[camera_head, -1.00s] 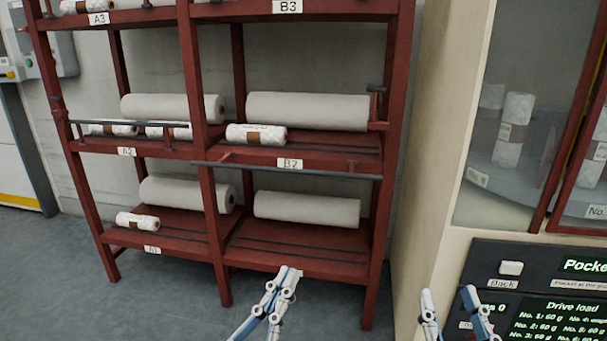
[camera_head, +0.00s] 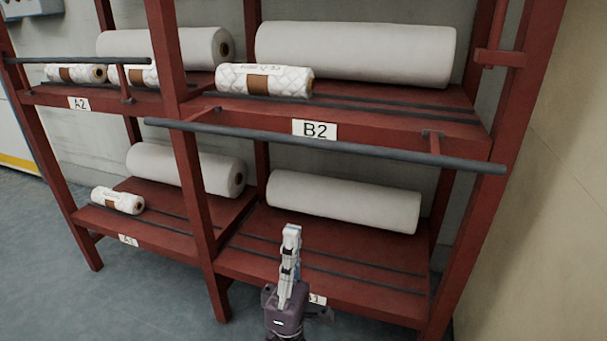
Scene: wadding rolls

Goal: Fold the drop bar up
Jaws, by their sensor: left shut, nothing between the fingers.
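The dark grey drop bar (camera_head: 330,147) of bay B2 is folded down. It runs across the front of the B2 shelf (camera_head: 400,112), just below the B2 label (camera_head: 314,129), on short red arms. My left gripper (camera_head: 291,232) is shut and empty. It points up in the picture, below the bar and apart from it, in front of the lower right bay. My right gripper is out of view.
A large white roll (camera_head: 355,53) and a smaller wrapped roll (camera_head: 264,79) lie on the B2 shelf. Bay A2 has its own bar (camera_head: 80,60) raised in front of its rolls. A red upright and a beige wall (camera_head: 550,200) stand on the right.

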